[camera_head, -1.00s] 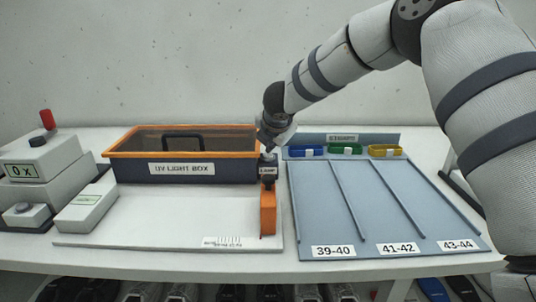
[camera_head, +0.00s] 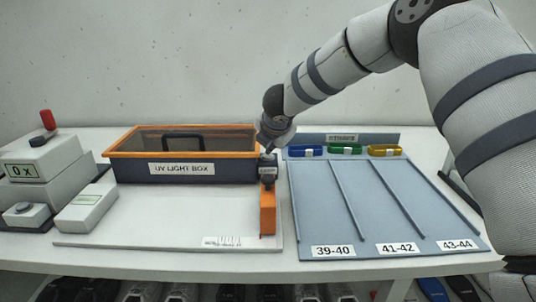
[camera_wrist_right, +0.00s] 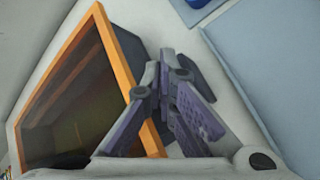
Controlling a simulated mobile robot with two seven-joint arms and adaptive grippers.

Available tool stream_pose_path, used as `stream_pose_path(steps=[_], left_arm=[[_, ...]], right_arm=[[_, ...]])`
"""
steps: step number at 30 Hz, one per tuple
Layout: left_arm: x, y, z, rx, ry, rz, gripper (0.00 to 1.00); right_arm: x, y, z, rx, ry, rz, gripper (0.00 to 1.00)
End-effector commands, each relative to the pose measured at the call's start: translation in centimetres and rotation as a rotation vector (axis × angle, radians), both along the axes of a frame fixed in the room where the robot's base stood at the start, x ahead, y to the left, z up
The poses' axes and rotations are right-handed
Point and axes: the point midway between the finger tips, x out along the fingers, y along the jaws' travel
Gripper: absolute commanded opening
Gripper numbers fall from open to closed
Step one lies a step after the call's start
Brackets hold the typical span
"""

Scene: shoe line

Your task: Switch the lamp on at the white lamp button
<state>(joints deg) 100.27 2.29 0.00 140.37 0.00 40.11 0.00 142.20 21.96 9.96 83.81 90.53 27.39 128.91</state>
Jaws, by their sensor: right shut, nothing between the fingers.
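The UV light box (camera_head: 132,170) has an orange rim and dark sides, and its inside looks dark. At its right front corner stands a small dark block with a lamp label (camera_head: 268,170), above an orange upright piece (camera_head: 268,210). My right gripper (camera_head: 268,152) is just above this block, pointing down, with its fingers shut and empty. The right wrist view shows its fingers (camera_wrist_right: 165,75) beside the box's orange rim. The white lamp button cannot be made out; the gripper seems to cover it, and contact cannot be told. My left gripper is out of view.
A blue-grey sorting board (camera_head: 315,215) with size lanes lies to the right, with blue, green and yellow bands (camera_head: 345,148) at its back. A white plate (camera_head: 150,220) lies before the box. Grey devices (camera_head: 40,170) stand at the left.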

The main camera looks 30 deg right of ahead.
Motion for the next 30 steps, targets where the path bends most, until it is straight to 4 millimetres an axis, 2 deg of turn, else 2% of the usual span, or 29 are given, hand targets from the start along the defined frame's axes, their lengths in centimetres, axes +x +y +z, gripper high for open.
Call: stream_pose_path(steps=[11,17,23,26,30], left_arm=[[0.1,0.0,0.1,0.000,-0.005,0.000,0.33],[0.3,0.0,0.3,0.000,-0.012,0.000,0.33],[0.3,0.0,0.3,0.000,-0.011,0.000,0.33],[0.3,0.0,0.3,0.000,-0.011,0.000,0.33],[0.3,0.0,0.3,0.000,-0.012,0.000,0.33]], right_arm=[[0.0,0.0,-0.4,0.001,0.000,0.000,0.00],[0.0,0.0,0.4,0.002,-0.002,0.000,0.00],[0.0,0.0,0.4,0.000,0.000,0.000,0.00],[0.0,0.0,1.1,0.001,-0.003,-0.002,0.00],[0.0,0.0,3.0,0.002,-0.003,0.000,0.00]])
